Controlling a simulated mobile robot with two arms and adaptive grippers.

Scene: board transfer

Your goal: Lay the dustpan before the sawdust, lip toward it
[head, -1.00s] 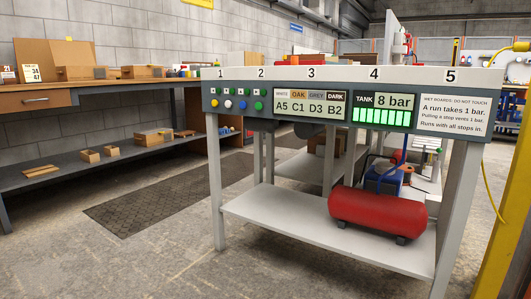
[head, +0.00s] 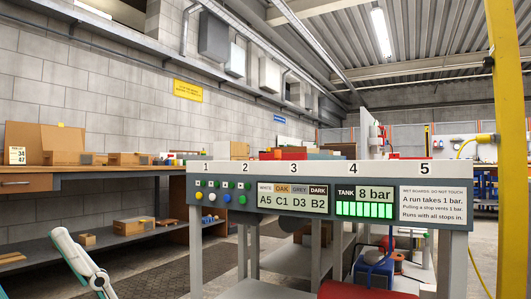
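I see no dustpan and no sawdust in the head view. A white arm link of mine with teal edges (head: 82,260) rises at the lower left. Neither of my grippers shows, so I cannot see what they hold. Most of the floor close to me is out of view.
A grey bench with numbered positions and a control panel (head: 320,203) stands ahead. The red tank (head: 365,291) shows at the bottom edge. A wooden-topped workbench (head: 80,174) with boxes runs along the left wall. A yellow post (head: 508,150) stands at the right. Floor shows between the benches.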

